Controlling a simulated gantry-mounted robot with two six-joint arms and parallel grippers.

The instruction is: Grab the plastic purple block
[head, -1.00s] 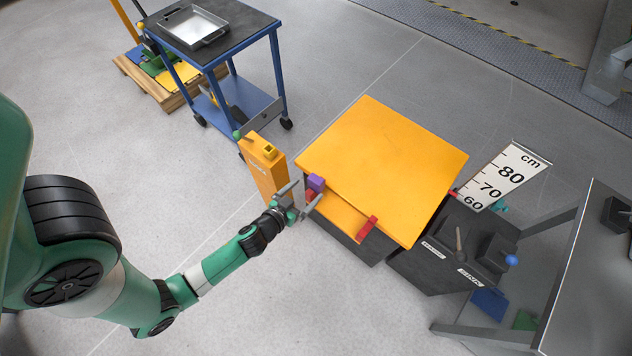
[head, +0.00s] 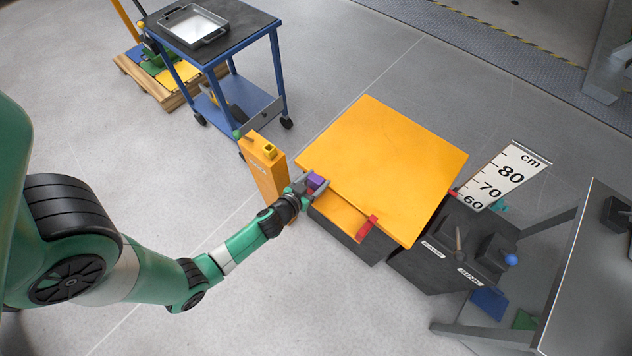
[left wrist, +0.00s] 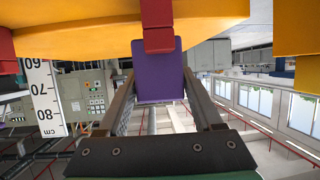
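The purple block (head: 316,181) is at the left corner of the orange-topped box (head: 385,165), beside the lid edge. My left gripper (head: 317,182) is at this corner with its fingers on either side of the block. In the left wrist view the purple block (left wrist: 159,72) hangs into the space between the two fingers (left wrist: 156,85). The fingers look spread, and a narrow gap shows on the block's left side. Contact on its right side is hard to tell. A red piece (left wrist: 158,25) meets the block. My right gripper is not in view.
A red handle (head: 367,228) sits on the box's front edge. An orange canister (head: 268,172) stands close beside my left gripper. A blue cart (head: 235,75) is behind it. A dark control unit (head: 445,250) and a height scale (head: 503,178) are to the right. The floor in front is clear.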

